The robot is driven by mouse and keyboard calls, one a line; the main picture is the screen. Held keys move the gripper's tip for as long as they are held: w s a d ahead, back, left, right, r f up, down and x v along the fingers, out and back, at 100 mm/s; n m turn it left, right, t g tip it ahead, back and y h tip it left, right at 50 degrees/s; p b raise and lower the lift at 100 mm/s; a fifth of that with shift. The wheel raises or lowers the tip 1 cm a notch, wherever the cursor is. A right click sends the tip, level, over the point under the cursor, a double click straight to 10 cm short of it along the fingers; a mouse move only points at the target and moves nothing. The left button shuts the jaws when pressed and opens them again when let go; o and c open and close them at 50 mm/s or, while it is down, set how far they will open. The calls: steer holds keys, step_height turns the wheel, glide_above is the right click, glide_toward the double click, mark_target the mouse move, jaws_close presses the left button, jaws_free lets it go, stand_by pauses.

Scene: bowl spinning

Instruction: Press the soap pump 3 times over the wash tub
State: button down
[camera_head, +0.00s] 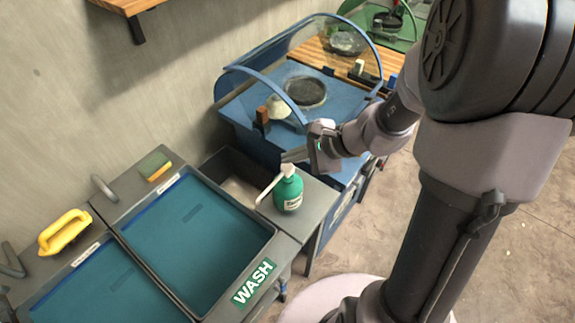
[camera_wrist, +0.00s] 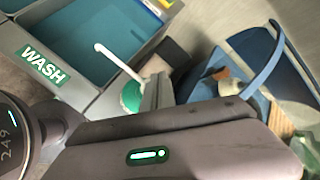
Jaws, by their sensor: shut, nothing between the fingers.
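The green soap pump (camera_head: 288,191) stands upright on the grey ledge at the right edge of the wash tub (camera_head: 262,246). Its white spout points left toward the tub's water. The pump also shows in the wrist view (camera_wrist: 130,97), partly hidden behind my fingers, with its white spout reaching up and left. The wash tub (camera_wrist: 88,72), with its green WASH label, shows at the upper left there. My gripper (camera_head: 288,157) is shut and empty, its fingertips just above the pump head. I cannot tell whether they touch it. In the wrist view my gripper (camera_wrist: 152,92) overlaps the bottle.
A second tub (camera_head: 105,292) adjoins at the lower left. A yellow-handled brush (camera_head: 64,231) and a sponge (camera_head: 155,166) lie on the rim. A grey faucet (camera_head: 104,188) stands behind the tub. A blue hooded pottery wheel (camera_head: 305,90) stands behind my gripper.

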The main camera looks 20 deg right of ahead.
stand_by(0.6)
steer(key=shift+f+b, duration=0.45)
steer(key=shift+b, duration=0.2)
steer(key=shift+f+b, duration=0.85)
steer(key=shift+b, duration=0.05)
stand_by(0.6)
steer(key=shift+r, duration=0.1)
steer(key=shift+r+p, duration=1)
steer(key=shift+r, duration=0.2)
step_height(320, 180, up, 5)
steer(key=p, duration=0.4)
steer(key=shift+r, duration=0.1)
stand_by(2.1)
